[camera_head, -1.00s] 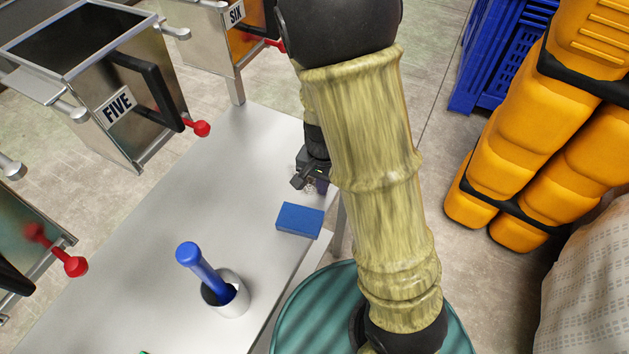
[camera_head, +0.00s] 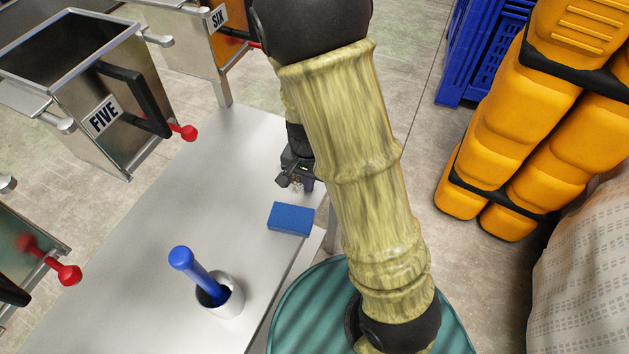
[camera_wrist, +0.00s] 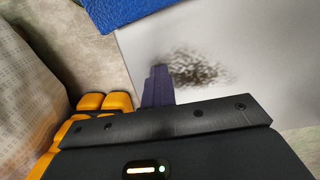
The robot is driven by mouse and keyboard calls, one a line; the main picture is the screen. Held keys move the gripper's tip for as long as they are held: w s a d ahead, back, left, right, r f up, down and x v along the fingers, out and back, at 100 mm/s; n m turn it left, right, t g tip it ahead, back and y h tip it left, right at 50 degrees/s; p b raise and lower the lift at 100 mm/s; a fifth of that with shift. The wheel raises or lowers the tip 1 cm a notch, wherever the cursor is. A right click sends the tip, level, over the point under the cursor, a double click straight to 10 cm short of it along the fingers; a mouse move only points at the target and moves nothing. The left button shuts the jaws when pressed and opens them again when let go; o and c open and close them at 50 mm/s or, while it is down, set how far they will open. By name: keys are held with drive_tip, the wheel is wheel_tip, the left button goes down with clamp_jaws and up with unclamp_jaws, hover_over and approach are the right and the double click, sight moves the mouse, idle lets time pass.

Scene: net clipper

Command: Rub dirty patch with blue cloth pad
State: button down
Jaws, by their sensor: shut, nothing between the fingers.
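The blue cloth pad (camera_head: 291,218) is a flat rectangular block lying on the metal table near its right edge. Part of it also shows at the top of the wrist view (camera_wrist: 105,10). The dirty patch (camera_wrist: 197,68) is a dark, grainy smudge on the pale table in the wrist view. In the head view I cannot make it out; my arm and gripper are around that area. My gripper (camera_head: 296,183) is near the table's far right part, beyond the pad and apart from it. Its dark fingers (camera_wrist: 158,72) are together and empty, beside the patch's left edge in the wrist view.
Metal boxes marked FIVE (camera_head: 104,117) and SIX (camera_head: 219,17) with red knobs line the left. A blue crate (camera_head: 480,50) and orange padded objects (camera_head: 535,110) are right. The table's middle is clear.

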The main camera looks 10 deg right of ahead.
sight(271, 174)
drive_tip(key=shift+w+a+p, duration=0.55)
drive_tip(key=shift+w+a, duration=0.25)
drive_tip(key=shift+a, duration=0.3)
drive_tip(key=shift+w+a+r+p, duration=0.2)
drive_tip(key=shift+w+a+p, duration=0.8)
drive_tip(key=shift+a+p, duration=0.25)
drive_tip(key=shift+w+a+f, duration=0.1)
drive_tip(key=shift+w+a, duration=0.15)
drive_tip(key=shift+a, duration=0.05)
drive_tip(key=shift+w+a+f+p, duration=0.1)
drive_tip(key=shift+w+a+p, duration=0.5)
drive_tip(key=shift+a, duration=0.2)
drive_tip(key=shift+w+a+f+p, duration=0.1)
drive_tip(key=shift+w+a+p, duration=0.5)
drive_tip(key=shift+a, duration=0.2)
drive_tip(key=shift+r, duration=0.15)
wheel_tip(271, 174, up, 6)
drive_tip(key=p, duration=0.5)
